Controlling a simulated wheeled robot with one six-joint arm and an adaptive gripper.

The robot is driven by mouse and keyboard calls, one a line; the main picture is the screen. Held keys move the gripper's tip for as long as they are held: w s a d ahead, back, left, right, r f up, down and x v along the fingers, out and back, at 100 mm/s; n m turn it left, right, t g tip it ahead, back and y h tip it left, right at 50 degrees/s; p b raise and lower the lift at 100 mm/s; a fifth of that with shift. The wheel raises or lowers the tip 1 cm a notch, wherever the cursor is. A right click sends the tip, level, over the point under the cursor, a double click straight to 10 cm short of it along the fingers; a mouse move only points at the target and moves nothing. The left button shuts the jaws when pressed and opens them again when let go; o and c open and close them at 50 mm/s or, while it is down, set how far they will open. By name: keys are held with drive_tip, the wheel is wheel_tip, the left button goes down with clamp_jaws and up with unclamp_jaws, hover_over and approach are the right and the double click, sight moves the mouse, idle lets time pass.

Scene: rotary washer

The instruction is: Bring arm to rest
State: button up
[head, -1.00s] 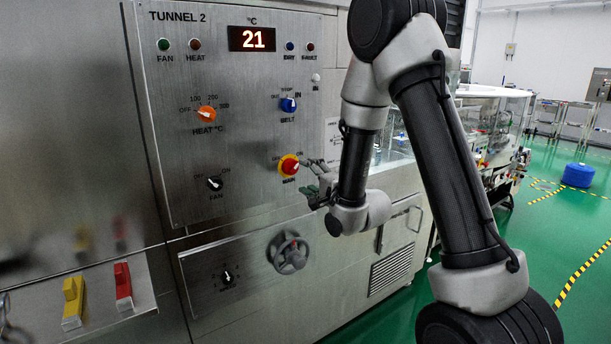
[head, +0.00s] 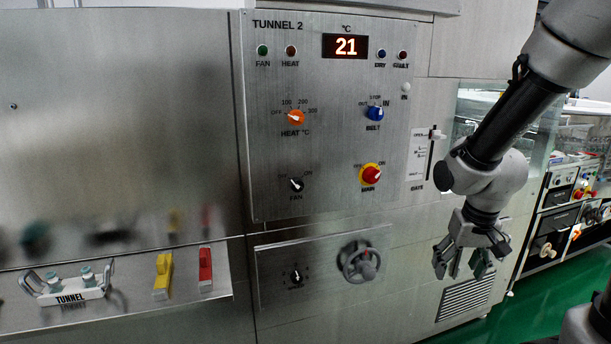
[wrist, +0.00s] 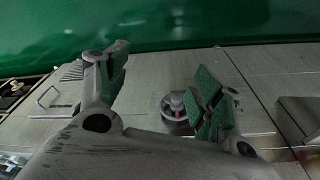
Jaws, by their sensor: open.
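My gripper (head: 462,262) hangs at the right in the head view, fingers pointing down, in front of the machine's lower right front. It is open and empty, with green pads on its fingers. In the wrist view my gripper (wrist: 160,85) shows its two fingers spread apart, and the handwheel (wrist: 174,106) appears between them, farther off. My arm comes down from the upper right in the head view. The gripper is apart from the red and yellow MAIN knob (head: 370,174) and right of the handwheel (head: 359,261).
The TUNNEL 2 panel (head: 335,120) reads 21. It carries a HEAT knob (head: 296,118), BELT knob (head: 376,113) and FAN knob (head: 297,185). A gate slider (head: 437,134) is close to my arm. Yellow (head: 162,275) and red (head: 206,268) handles stand at lower left. Green floor is clear at right.

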drive_tip(key=s+d+r+n+t, duration=0.1)
drive_tip(key=s+d+r+t, duration=0.1)
drive_tip(key=s+r, duration=1.1)
wheel_tip(320, 180, up, 3)
drive_tip(key=shift+s+d+r, duration=0.1)
drive_tip(key=shift+s+d, duration=0.15)
drive_tip(key=shift+d, duration=0.05)
idle(0.7)
